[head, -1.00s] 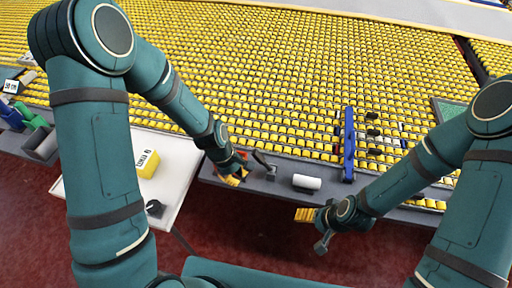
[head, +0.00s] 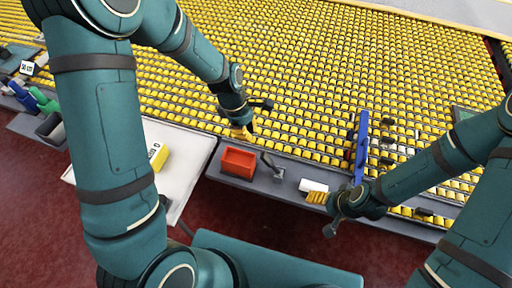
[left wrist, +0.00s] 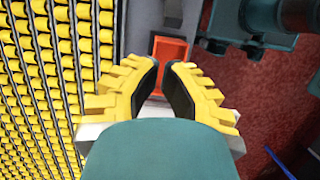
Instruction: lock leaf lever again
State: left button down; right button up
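A small grey lever-like fitting (head: 272,166) stands on the grey front rail, right of the orange-red bin (head: 238,162); I cannot tell whether it is the leaf lever. A white leaf-like table (head: 182,165) adjoins the rail at the left, with a dark part (head: 165,201) at its front edge. My left gripper (head: 241,133) is above the yellow rollers, behind the bin. In the left wrist view its yellow fingers (left wrist: 163,78) are apart and empty. My right gripper (head: 317,198) is beside the white roll (head: 313,186); its finger gap is unclear.
Yellow rollers (head: 300,70) fill the large bed behind the rail. A blue upright bar (head: 361,145) stands near my right gripper. A yellow block (head: 158,157) sits on the white table, partly behind my left arm. Green and blue items (head: 40,97) lie far left.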

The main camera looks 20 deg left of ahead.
aim_at(271, 164)
pick_arm(q)
jog(key=b+x, duration=0.1)
jog(key=x, duration=0.9)
jog(key=shift+w, duration=0.15)
pick_arm(e)
jog(key=shift+w+f, duration=0.1)
jog(key=shift+f, duration=0.5)
pick_arm(q)
jog(key=shift+r, duration=0.1)
pick_arm(e)
jog(key=shift+r, duration=0.2)
